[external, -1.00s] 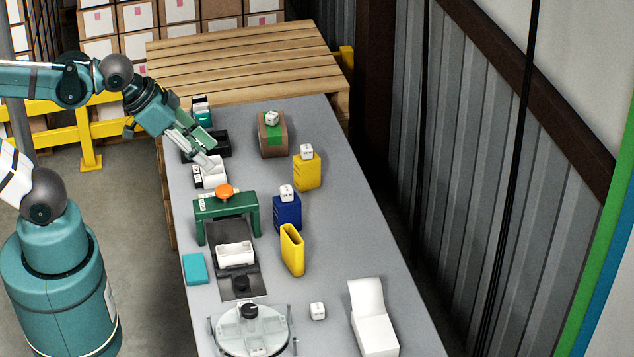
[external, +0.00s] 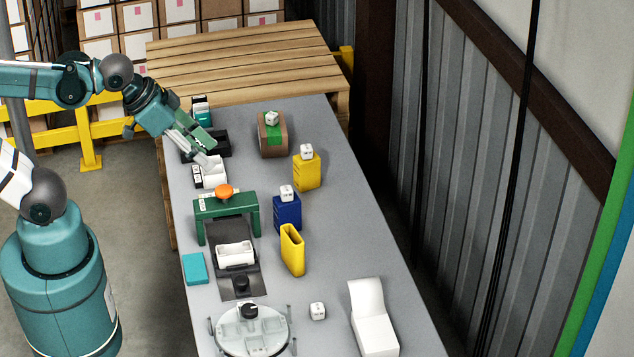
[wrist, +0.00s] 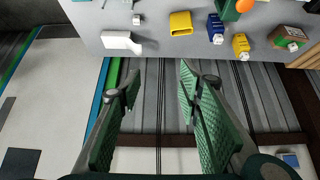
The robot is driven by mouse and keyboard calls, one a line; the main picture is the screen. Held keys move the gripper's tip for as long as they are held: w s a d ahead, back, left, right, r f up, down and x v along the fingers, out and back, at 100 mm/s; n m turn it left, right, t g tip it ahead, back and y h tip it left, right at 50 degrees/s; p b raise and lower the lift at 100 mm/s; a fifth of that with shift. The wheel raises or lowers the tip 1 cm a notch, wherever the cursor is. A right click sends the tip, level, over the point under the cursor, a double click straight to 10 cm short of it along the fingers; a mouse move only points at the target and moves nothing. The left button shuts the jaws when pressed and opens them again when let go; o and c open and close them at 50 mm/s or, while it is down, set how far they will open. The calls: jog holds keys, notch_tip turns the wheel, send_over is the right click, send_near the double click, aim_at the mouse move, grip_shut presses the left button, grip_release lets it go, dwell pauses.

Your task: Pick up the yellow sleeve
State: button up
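The yellow sleeve (external: 292,252) stands on the grey table in the external view, a flat yellow shell with an open top. In the wrist view the yellow sleeve (wrist: 181,23) is near the top edge, with its opening showing. My gripper (external: 211,155) is over the far left part of the table, well apart from the sleeve. In the wrist view my gripper (wrist: 160,75) has its two green fingers spread with nothing between them.
A blue carton (external: 287,213) with a white die on top stands just behind the sleeve. A yellow carton (external: 307,173) and a brown box (external: 272,138) stand farther back. A green frame (external: 227,205) is to the left. A white holder (external: 375,330) is at front right.

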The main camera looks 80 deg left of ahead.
jog(key=shift+o, duration=0.7)
jog(key=shift+w+f, duration=0.1)
jog(key=m+g+b, duration=0.7)
jog(key=m+b, duration=0.6)
jog(key=m, duration=0.2)
send_over(293, 239)
jog(key=d, duration=0.2)
jog(key=f, duration=3.5)
jog(key=shift+s+d+f, duration=0.1)
jog(key=shift+s+d, duration=0.05)
jog(key=shift+s, duration=0.2)
jog(key=shift+w+f+m, duration=0.15)
jog(key=shift+f+m, duration=0.15)
jog(key=shift+f, duration=0.4)
jog(key=shift+f, duration=1.25)
